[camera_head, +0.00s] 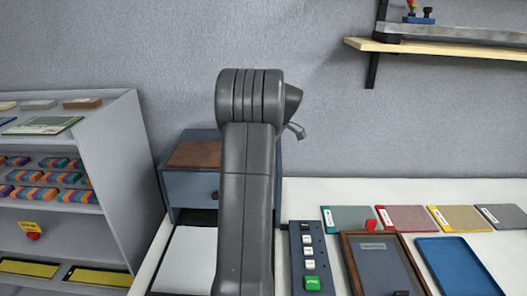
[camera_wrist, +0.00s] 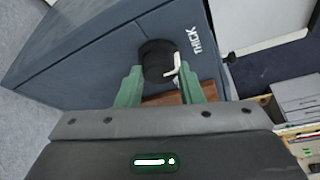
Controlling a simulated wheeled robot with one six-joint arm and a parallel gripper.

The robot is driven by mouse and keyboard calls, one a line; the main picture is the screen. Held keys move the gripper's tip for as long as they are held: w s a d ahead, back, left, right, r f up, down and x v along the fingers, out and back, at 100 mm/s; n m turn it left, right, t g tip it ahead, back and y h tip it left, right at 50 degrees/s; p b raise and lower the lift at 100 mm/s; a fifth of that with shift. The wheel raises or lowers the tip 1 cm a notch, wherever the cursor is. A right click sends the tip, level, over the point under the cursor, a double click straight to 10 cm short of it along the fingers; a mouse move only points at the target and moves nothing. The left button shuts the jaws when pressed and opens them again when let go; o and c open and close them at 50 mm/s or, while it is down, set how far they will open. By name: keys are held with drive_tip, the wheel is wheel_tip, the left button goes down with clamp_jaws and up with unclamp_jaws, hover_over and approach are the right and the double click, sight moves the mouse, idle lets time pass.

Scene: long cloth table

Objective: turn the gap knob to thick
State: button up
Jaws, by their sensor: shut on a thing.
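The gap knob (camera_wrist: 156,60) is a black round knob on a blue-grey machine panel in the wrist view. A white pointer mark (camera_wrist: 177,66) shows at its right side, on the side toward the white word THICK (camera_wrist: 196,40) printed on the panel. My gripper (camera_wrist: 160,78) has its two green fingers shut on the knob, one on each side. In the head view the blue-grey machine (camera_head: 191,190) with a brown top stands behind my arm. My gripper and the gripped knob are hidden there.
A grey shelf rack (camera_head: 110,150) with colored blocks stands at left. A control strip with buttons (camera_head: 311,255), a brown framed tray (camera_head: 352,262), a blue tray (camera_head: 450,265) and several colored panels lie on the white table at right. A wooden wall shelf (camera_head: 450,48) is at upper right.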

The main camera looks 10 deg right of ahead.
drive_tip(key=o, duration=1)
drive_tip(key=shift+c, duration=0.2)
drive_tip(key=b+v, duration=0.1)
drive_tip(key=v, duration=1.2)
drive_tip(key=shift+r+b, duration=0.35)
drive_tip(key=shift+r, duration=0.05)
drive_tip(key=shift+d, duration=0.1)
drive_tip(key=p+x, duration=0.1)
drive_tip(key=x, duration=1.2)
drive_tip(key=shift+f+p, duration=0.35)
drive_tip(key=shift+f, duration=0.05)
